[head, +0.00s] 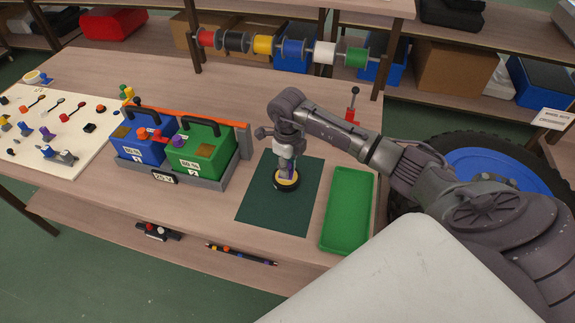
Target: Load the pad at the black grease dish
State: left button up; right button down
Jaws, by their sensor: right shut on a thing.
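The black grease dish (287,187), with a black rim and yellow-orange contents, stands on the dark green mat (262,207). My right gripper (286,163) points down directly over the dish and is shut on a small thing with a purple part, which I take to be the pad. The gripper and its fingers hide most of the pad, and its lower end is at the dish's yellow contents. I cannot tell whether it touches them. My left gripper is not in view.
A green tray (328,240) lies right of the mat. Left of it, a grey holder (206,183) carries a blue battery (140,150) and a green battery (203,166). A white board (75,155) with small parts lies far left. Wire spools (291,48) hang behind.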

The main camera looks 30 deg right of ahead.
jog(key=shift+r+p, duration=2.05)
jog(key=shift+r, duration=1.35)
